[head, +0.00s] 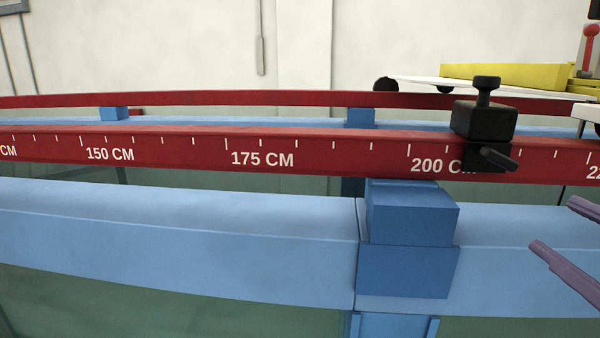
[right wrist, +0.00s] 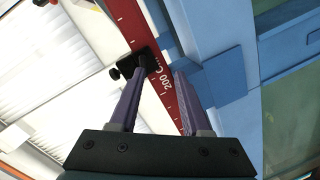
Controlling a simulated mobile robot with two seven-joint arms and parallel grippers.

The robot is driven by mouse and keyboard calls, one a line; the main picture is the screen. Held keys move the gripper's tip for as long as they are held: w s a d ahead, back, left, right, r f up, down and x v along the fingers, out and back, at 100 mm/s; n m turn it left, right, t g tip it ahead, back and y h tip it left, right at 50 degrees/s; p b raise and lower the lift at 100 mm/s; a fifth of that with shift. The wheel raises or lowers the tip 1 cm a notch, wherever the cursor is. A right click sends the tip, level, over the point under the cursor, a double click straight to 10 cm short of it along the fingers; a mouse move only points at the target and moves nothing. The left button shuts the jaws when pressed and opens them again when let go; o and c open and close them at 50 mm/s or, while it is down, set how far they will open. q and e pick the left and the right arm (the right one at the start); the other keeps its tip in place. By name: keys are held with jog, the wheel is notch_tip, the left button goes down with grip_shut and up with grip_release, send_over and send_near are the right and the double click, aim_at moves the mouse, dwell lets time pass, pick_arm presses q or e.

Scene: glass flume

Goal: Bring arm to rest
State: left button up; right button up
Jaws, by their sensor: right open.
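My right gripper (head: 560,238) shows at the right edge of the head view as two purple fingers, spread apart with nothing between them. It is in front of the blue flume beam, to the right of the blue support block. In the right wrist view its two fingers (right wrist: 155,95) are also apart and empty. A black clamp with a knob (head: 485,120) sits on the red scale rail (head: 330,150) just past the 200 CM mark. The clamp shows beyond the left finger in the right wrist view (right wrist: 127,67). My left gripper is in neither view.
The long blue beam (head: 180,235) crosses the front, with a blue block (head: 410,215) rising from it to the red rail. A second red rail (head: 230,99) runs behind. A yellow object (head: 510,76) stands at the back right. Glass panels lie below the beam.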

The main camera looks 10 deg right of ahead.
jog(key=s+a+f+m+g+y, duration=0.2)
jog(key=s+a+f+m+g, duration=0.1)
jog(key=s+f+g, duration=0.35)
jog(key=s+a+f+m+g+y, duration=0.2)
jog(key=s+a+f+m+g, duration=0.3)
jog(key=f, duration=0.3)
jog(key=s+r+p, duration=0.2)
jog(key=r+p, duration=0.7)
jog(key=s+r+n+p, duration=0.1)
jog(key=r+p, duration=0.8)
jog(key=p, duration=0.1)
jog(key=shift+s+d+r+g+y, duration=0.15)
jog(key=shift+s+r+g+y, duration=0.15)
jog(key=shift+s+g+y, duration=0.1)
jog(key=shift+f, duration=0.1)
